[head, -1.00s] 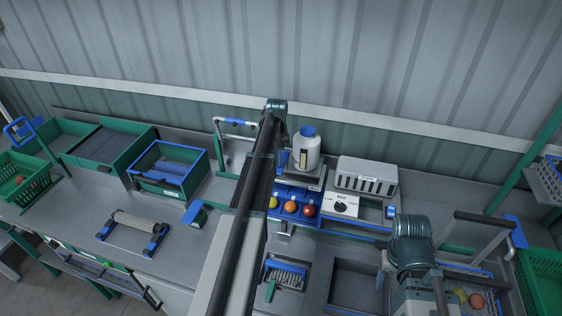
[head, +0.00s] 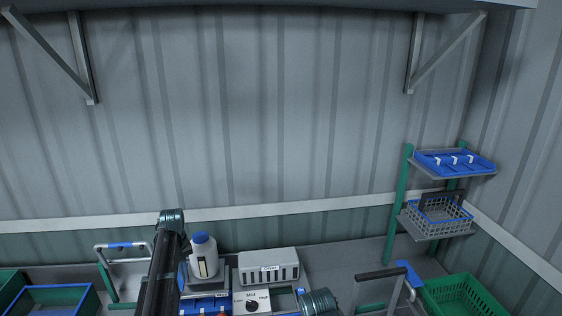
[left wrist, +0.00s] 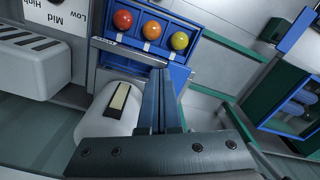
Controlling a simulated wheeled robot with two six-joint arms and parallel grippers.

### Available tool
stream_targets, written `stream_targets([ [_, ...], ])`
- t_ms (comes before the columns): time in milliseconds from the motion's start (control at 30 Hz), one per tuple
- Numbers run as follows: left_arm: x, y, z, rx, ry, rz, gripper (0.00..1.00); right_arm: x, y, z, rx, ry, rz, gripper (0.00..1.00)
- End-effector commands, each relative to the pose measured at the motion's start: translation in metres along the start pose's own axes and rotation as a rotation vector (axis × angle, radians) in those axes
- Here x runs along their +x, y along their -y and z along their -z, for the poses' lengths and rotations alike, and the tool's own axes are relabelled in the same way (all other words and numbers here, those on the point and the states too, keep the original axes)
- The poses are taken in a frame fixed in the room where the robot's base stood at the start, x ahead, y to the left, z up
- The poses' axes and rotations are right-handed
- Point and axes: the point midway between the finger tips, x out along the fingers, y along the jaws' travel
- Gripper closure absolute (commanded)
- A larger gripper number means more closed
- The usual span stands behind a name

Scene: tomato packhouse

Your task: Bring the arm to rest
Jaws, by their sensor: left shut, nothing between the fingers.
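My left gripper (left wrist: 160,78) shows in the left wrist view with its two fingers together and nothing between them. Beyond its tips is a blue tray (left wrist: 182,78) with a red, an orange and a yellow tomato. In the head view my left arm rises at the lower left beside a white bottle with a blue cap (head: 204,262); its gripper cannot be made out there. A teal joint of my right arm shows at the bottom edge; the right gripper is out of view.
A grey slotted box (head: 268,266) and a Low-Mid-High dial box (head: 250,301) stand right of the bottle. A green crate (head: 462,295) is at the lower right. Wall shelves hold a blue tray (head: 455,162) and a grey basket (head: 440,214). The wall above the bench is clear.

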Motion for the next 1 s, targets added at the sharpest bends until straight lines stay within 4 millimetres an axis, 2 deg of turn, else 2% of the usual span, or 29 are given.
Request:
stream_targets([
  [33,0.021,-0.018,-0.035,0.063,0.001,0.005,1.0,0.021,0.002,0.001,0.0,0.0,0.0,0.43],
  [167,0.055,-0.059,-0.115,0.247,0.002,0.024,1.0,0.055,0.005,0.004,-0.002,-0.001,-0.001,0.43],
  [200,0.065,-0.069,-0.141,0.306,0.003,0.031,1.0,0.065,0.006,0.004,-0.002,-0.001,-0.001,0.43],
  [267,0.08,-0.082,-0.18,0.397,0.004,0.04,1.0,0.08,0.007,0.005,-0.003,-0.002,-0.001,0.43],
  [300,0.091,-0.089,-0.207,0.459,0.004,0.047,1.0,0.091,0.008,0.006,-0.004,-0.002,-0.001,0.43],
  [400,0.116,-0.099,-0.271,0.614,0.004,0.064,1.0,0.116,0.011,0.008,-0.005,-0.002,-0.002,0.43],
  [500,0.138,-0.101,-0.327,0.755,0.003,0.079,1.0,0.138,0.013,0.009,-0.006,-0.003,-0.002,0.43],
  [600,0.154,-0.098,-0.369,0.871,0.001,0.093,1.0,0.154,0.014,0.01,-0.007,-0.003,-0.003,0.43],
  [700,0.163,-0.094,-0.396,0.95,0.0,0.103,1.0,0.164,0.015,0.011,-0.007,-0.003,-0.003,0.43],
  [800,0.167,-0.092,-0.41,0.993,0.0,0.109,1.0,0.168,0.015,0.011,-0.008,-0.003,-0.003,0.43],
  [1000,0.167,-0.092,-0.413,1.011,0.0,0.111,1.0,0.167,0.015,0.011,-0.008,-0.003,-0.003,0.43],
])
